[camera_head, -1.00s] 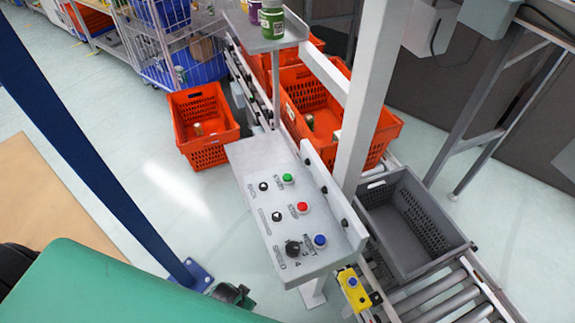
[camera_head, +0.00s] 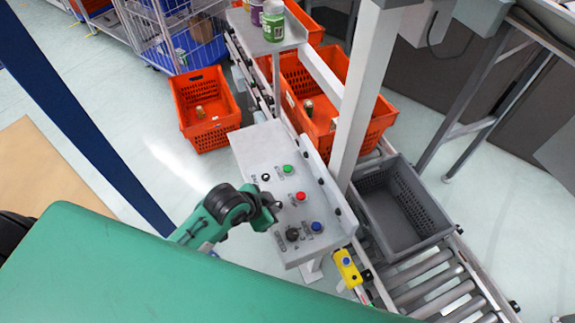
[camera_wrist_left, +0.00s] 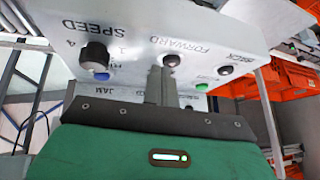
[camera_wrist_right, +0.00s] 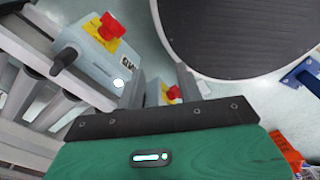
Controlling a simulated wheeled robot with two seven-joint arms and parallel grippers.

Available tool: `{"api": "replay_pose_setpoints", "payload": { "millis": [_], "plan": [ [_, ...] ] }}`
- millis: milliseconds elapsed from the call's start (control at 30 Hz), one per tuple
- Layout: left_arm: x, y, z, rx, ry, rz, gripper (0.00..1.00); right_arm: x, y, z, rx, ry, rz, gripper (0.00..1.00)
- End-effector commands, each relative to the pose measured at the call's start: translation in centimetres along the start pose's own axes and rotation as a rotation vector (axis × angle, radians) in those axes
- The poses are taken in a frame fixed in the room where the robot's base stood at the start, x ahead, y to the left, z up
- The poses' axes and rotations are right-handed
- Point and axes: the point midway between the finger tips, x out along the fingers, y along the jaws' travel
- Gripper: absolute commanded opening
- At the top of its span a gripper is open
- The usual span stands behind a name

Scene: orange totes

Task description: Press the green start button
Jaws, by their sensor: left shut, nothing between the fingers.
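The green button (camera_head: 287,169) is on the top of a light grey control panel (camera_head: 258,147), above the red button (camera_head: 300,196) and the blue button (camera_head: 316,226). My left gripper (camera_head: 274,207) is at the panel's left side, near the black knobs and apart from the green button. In the left wrist view its fingers (camera_wrist_left: 160,78) are shut and empty, and the green button (camera_wrist_left: 202,87) shows to their right, partly hidden. The right gripper (camera_wrist_right: 162,82) shows only in its wrist view, open, with a yellow box with a red button beyond its fingers.
A black speed knob (camera_head: 292,234) stands up from the panel near the blue button. A grey post (camera_head: 355,110) rises behind the panel. A grey tote (camera_head: 445,222) sits on the rollers, and orange totes (camera_head: 206,135) stand farther back. A blue post (camera_head: 90,130) is at left.

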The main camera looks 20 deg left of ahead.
Motion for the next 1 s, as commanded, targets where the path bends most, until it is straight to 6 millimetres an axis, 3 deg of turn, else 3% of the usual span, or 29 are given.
{"api": "replay_pose_setpoints", "payload": {
  "millis": [200, 433, 700, 1000],
  "plan": [
    [0.6, -2.9, -6.3, 0.309, 0.13, 0.037, 0.0, -0.5, 0.1, -0.1, -0.001, 0.001, 0.001, 0.36],
    [0.1, -7.5, -10.8, 0.598, 0.219, 0.047, 0.0, -0.9, 0.4, -0.1, -0.002, 0.0, 0.004, 0.36],
    [-0.9, -11.5, -12.9, 0.743, 0.254, 0.032, 0.0, -1.1, 0.6, -0.1, -0.002, 0.001, 0.006, 0.36],
    [-1.0, -12.0, -13.0, 0.757, 0.258, 0.029, 0.0, -1.1, 0.6, -0.2, -0.002, 0.001, 0.006, 0.36]
  ]
}}
